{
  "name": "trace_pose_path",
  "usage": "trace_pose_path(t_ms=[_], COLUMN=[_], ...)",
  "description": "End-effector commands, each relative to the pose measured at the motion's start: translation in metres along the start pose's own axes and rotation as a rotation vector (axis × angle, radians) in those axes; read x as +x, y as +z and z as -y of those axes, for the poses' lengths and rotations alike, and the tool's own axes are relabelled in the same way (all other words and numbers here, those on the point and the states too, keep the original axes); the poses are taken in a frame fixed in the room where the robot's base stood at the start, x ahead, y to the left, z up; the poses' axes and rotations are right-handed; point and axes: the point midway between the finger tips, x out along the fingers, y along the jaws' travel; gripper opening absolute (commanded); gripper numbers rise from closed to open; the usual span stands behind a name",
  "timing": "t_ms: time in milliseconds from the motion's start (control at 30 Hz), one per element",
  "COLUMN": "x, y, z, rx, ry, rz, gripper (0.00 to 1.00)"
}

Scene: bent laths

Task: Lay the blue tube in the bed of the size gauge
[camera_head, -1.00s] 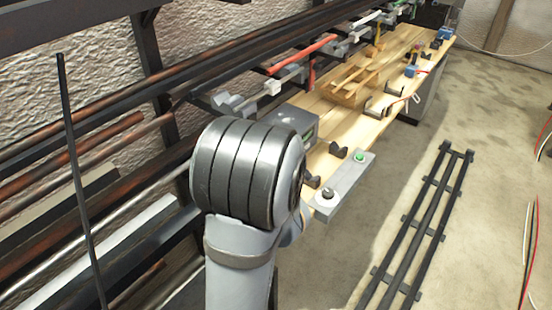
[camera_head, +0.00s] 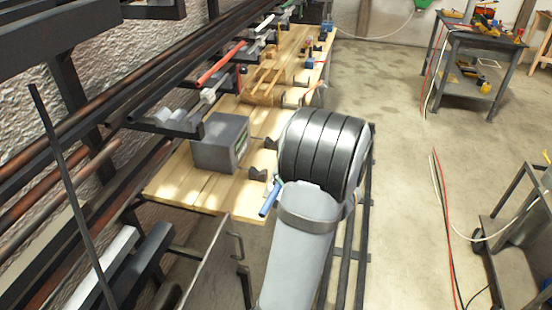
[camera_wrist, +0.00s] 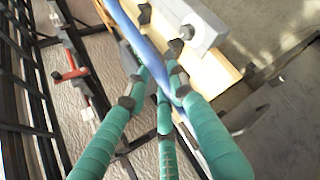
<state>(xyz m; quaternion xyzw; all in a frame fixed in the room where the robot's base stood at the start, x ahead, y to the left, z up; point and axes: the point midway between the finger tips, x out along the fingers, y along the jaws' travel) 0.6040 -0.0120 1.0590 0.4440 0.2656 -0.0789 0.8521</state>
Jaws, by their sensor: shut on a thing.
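The blue tube (camera_wrist: 133,32) is gripped between the teal fingers of my gripper (camera_wrist: 157,88) in the wrist view. It runs up and away past the fingertips. In the head view a short end of the blue tube (camera_head: 269,203) shows left of my arm, by the bench's near end; my gripper is hidden behind my arm there. Dark notched rests (camera_head: 258,175) stand on the bench close to the tube. They also show in the wrist view (camera_wrist: 176,47), just right of the tube. They may be the size gauge's bed; I cannot tell for sure.
A grey box with a display (camera_head: 220,143) stands on the wooden bench (camera_head: 185,185). A wooden cradle (camera_head: 262,88) lies farther back. Racks with pipes line the left wall. A tool table (camera_head: 480,40) and a cart stand right, with open floor between.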

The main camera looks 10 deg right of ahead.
Motion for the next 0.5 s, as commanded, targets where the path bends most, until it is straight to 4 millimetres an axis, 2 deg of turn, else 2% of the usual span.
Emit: trace_pose_path(t_ms=[33, 200, 500], x=[0.017, 0.065, 0.129], y=[0.014, 0.051, 0.112], z=[-0.004, -0.013, -0.015], rx=[-0.005, -0.013, -0.037], ry=[0.007, 0.021, 0.027], rz=[-0.016, -0.075, -0.147], gripper=[0.00, 0.00, 0.00])
